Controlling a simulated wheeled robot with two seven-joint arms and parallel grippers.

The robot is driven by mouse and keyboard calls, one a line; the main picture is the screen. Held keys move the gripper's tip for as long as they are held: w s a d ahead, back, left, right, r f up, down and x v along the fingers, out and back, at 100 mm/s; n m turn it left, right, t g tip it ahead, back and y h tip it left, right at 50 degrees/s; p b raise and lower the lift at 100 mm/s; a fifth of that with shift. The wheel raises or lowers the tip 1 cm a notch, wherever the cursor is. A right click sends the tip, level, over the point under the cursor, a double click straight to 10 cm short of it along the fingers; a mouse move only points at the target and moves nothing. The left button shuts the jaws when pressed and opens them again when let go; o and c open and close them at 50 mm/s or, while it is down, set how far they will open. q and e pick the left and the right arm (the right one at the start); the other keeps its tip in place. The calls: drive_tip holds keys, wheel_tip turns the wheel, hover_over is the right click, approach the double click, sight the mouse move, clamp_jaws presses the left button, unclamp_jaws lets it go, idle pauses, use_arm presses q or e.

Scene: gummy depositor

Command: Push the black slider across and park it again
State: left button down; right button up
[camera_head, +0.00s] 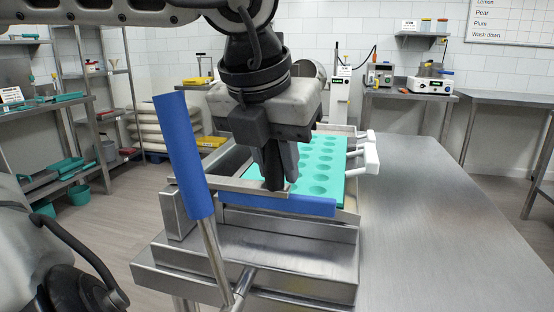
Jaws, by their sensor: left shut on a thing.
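My left gripper (278,166) points down over the steel depositor (300,250) and is shut on the black slider (273,183). The slider is a small dark piece at the flat metal bar (240,186) along the depositor's front; the fingers and wrist hide most of it. A turquoise mould tray (322,165) with rows of round cavities lies just behind the bar. A blue bar (300,204) runs below the metal bar. My right gripper is not in view.
A tall blue-handled lever (185,155) stands close to the left of my gripper, tilted. White-tipped handles (371,158) stick out at the depositor's right. The steel table (430,230) on the right is clear. Shelves (50,115) stand at the left wall.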

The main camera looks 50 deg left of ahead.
use_arm(q)
drive_tip(key=shift+s+d, duration=0.1)
drive_tip(key=shift+s, duration=0.05)
drive_tip(key=c, duration=1.2)
unclamp_jaws()
drive_tip(key=shift+c, duration=0.2)
drive_tip(key=shift+r, duration=0.1)
drive_tip(key=p+v, duration=0.3)
drive_tip(key=v, duration=1.3)
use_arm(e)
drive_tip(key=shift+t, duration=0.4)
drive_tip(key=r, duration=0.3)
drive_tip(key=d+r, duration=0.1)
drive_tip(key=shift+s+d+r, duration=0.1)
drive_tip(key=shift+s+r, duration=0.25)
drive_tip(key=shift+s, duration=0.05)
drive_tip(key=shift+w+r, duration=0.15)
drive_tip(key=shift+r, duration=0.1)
